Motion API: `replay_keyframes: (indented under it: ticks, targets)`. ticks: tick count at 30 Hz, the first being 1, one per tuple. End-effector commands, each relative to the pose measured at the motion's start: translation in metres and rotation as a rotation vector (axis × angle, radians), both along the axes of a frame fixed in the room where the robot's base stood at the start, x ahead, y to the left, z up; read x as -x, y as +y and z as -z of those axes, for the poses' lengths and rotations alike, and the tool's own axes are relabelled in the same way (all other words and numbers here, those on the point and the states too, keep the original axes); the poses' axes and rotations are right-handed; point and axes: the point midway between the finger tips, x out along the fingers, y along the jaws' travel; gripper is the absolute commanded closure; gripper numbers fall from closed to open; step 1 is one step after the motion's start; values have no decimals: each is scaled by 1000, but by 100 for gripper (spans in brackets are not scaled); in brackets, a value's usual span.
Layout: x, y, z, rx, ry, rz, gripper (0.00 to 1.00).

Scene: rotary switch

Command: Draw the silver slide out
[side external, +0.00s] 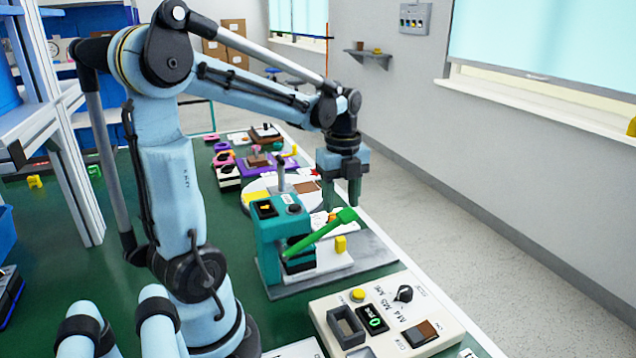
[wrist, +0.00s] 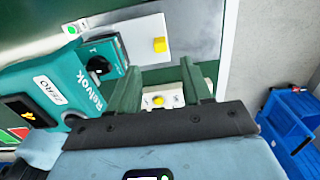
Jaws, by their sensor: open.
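A pale silver-white plate with a yellow block on it, which looks like the silver slide (wrist: 125,36), lies beside the teal machine (wrist: 90,95) in the wrist view. In the side view the slide (side external: 330,262) lies low on the machine's grey base, its yellow block (side external: 341,244) standing up. The teal machine (side external: 268,238) has a green lever across its front that partly hides the slide. My gripper (side external: 341,194) is open and empty, fingers pointing down, above and behind the yellow block. In the wrist view my gripper (wrist: 160,72) has its fingers apart, touching neither slide nor block.
A cream control panel (side external: 330,307) with knobs and buttons stands in front of the machine. The green lever (side external: 320,232) juts out to the right. Several small devices crowd the table behind. A blue crate (wrist: 290,125) is at the right in the wrist view.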

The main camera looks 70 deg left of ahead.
Motion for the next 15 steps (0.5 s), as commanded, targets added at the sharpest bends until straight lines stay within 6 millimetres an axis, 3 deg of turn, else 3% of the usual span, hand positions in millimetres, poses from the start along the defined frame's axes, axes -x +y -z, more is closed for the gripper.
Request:
replay_keyframes:
  ticks: [15]
  targets:
    - [0, 0, 73, 0, 0, 0, 51]
